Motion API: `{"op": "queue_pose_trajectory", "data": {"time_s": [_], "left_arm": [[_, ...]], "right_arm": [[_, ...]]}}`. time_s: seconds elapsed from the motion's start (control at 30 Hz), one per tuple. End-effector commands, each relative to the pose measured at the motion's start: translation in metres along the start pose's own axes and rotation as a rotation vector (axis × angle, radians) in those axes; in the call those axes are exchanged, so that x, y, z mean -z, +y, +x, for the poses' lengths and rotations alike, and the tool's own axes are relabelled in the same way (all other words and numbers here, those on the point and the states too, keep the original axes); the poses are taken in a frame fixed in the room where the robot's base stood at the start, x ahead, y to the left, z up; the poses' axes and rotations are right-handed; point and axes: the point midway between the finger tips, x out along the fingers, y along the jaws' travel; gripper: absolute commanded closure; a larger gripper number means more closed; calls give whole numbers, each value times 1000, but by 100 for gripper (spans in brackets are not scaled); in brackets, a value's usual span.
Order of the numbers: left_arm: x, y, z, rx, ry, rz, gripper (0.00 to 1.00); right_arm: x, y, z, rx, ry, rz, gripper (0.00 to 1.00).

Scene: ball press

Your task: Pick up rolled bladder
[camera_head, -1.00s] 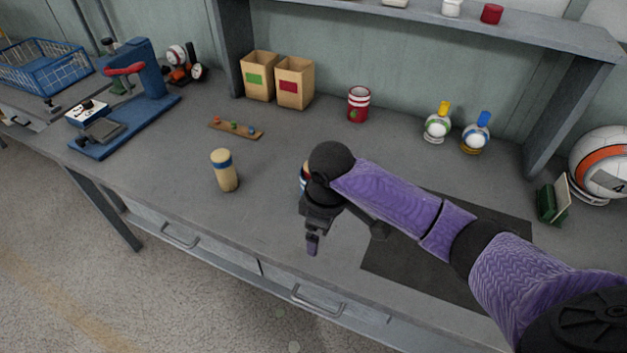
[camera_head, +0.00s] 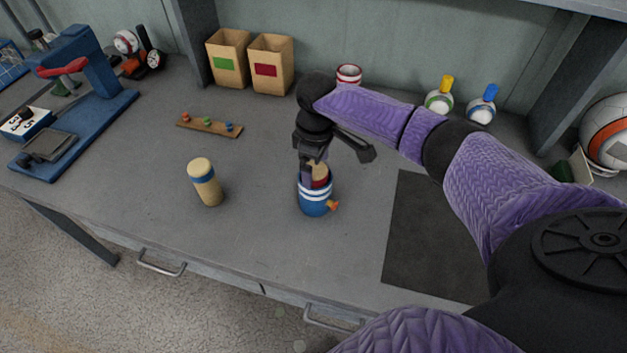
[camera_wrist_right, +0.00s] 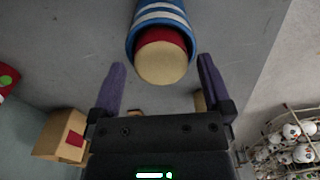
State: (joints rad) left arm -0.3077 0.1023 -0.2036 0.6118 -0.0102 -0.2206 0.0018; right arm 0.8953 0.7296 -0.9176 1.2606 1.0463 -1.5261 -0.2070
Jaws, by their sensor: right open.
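A cream roll with a red band (camera_head: 318,172) stands in a blue cup with white stripes (camera_head: 315,200) at the middle of the table. In the right wrist view, the roll's round cream end (camera_wrist_right: 160,64) sticks out of the blue cup's mouth (camera_wrist_right: 161,17). My right gripper (camera_head: 312,172) is at the roll, open, and it also shows in the right wrist view (camera_wrist_right: 162,66) with a finger on each side of the roll and gaps between. Another cream roll, with a blue band (camera_head: 205,183), stands upright on the table to the left. My left gripper is not in view.
A wooden strip with coloured pegs (camera_head: 210,126) lies behind the blue-banded roll. Two cardboard boxes (camera_head: 270,65) and a red striped cup (camera_head: 349,75) stand at the back. A blue press (camera_head: 80,100) is at left. A dark mat (camera_head: 430,240) lies right of the blue cup.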

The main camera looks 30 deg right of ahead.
Motion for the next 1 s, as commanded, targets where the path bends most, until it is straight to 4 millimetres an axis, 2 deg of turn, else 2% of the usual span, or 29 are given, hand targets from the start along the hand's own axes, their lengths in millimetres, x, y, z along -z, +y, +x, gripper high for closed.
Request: {"op": "queue_pose_trajectory", "data": {"time_s": [0.03,0.1,0.3,0.77,0.8,1.0], "left_arm": [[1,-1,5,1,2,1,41],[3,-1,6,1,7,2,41],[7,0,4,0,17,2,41],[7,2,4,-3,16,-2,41],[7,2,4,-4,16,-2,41],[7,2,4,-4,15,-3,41]], "right_arm": [[0,0,10,1,-3,0,0],[0,0,14,0,-1,-1,0],[0,0,13,-1,0,-1,0],[0,0,13,-1,0,-1,97],[0,0,13,-1,0,-1,100],[0,0,13,-1,0,-1,100]]}}
